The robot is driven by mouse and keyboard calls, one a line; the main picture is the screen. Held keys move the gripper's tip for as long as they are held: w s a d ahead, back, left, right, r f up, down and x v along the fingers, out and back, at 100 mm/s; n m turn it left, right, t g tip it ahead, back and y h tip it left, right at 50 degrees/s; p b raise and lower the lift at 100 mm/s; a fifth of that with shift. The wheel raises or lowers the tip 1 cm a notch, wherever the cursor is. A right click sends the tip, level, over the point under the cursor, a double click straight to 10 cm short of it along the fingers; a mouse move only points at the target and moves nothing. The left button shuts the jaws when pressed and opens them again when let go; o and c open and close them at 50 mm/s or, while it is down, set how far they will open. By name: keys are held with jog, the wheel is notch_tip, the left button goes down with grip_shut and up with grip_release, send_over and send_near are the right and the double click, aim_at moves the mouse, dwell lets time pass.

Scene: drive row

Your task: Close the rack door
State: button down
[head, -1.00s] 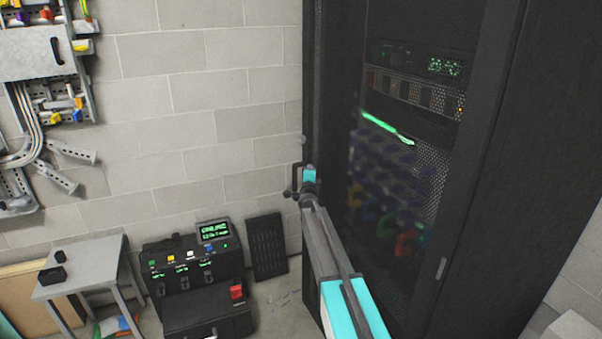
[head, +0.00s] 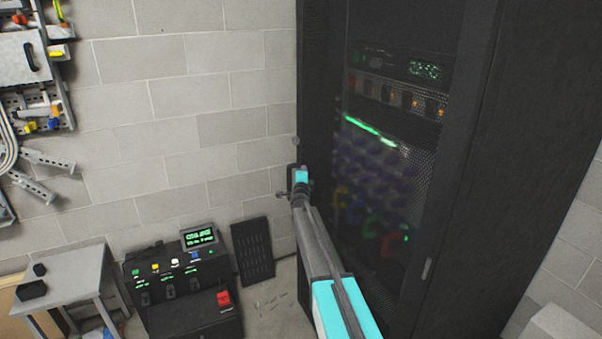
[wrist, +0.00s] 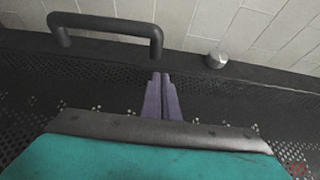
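The rack door (head: 318,120) is a dark mesh panel across the front of the black rack, with lit equipment showing through it. Its dark handle (head: 283,193) and a small round knob (head: 295,141) stick out near its left edge. In the wrist view the U-shaped handle (wrist: 105,27) is at the upper left and the knob (wrist: 216,59) at the upper right. My gripper (head: 300,172) is at the left edge of the door, beside the handle and not around it. Its purple fingers (wrist: 161,78) are together with nothing between them. Contact with the door and any remaining gap cannot be told.
A black console (head: 185,285) with a green display stands at the lower left, beside a small grey table (head: 75,280). A dark vented panel (head: 253,250) leans on the block wall. Shelving hangs at the far left. Some floor shows between console and rack.

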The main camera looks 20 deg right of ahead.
jog(key=shift+d+r+h, duration=0.3)
jog(key=shift+d, duration=0.4)
jog(key=s+a, duration=0.1)
jog(key=a, duration=1.4)
jog(key=shift+s+a+f+b, duration=0.15)
jog(key=shift+s+f+b, duration=0.15)
jog(key=shift+s+b, duration=0.05)
